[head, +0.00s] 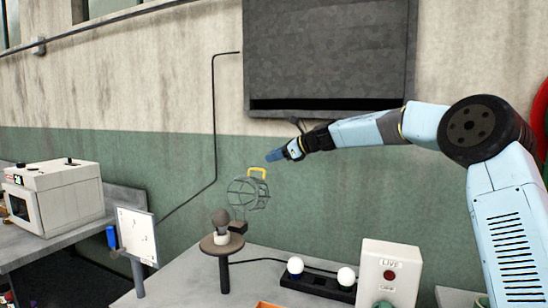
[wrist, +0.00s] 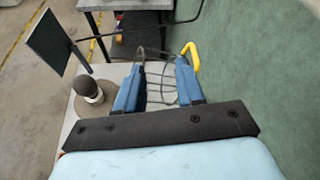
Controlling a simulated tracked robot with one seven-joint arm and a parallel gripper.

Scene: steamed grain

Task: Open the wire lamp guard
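The wire lamp guard (head: 243,194) is a dark wire cage with a yellow handle (head: 257,172) at its top. It sits up and to the right of a dark bulb (head: 221,219), which stands uncovered on a round brown stand (head: 209,245). My gripper (head: 272,156) is just above and right of the handle in the head view. In the wrist view, my gripper (wrist: 159,70) has its blue fingers spread apart. The guard's wires (wrist: 162,88) show between and beyond them. The yellow handle (wrist: 191,58) shows by the right fingertip; contact cannot be told.
A black strip with bulbs (head: 315,280) and a white box marked LIVE (head: 388,272) stand to the right on the grey bench. A white panel on a post (head: 138,236) stands left of the lamp. The green wall (wrist: 262,70) is close on the right in the wrist view.

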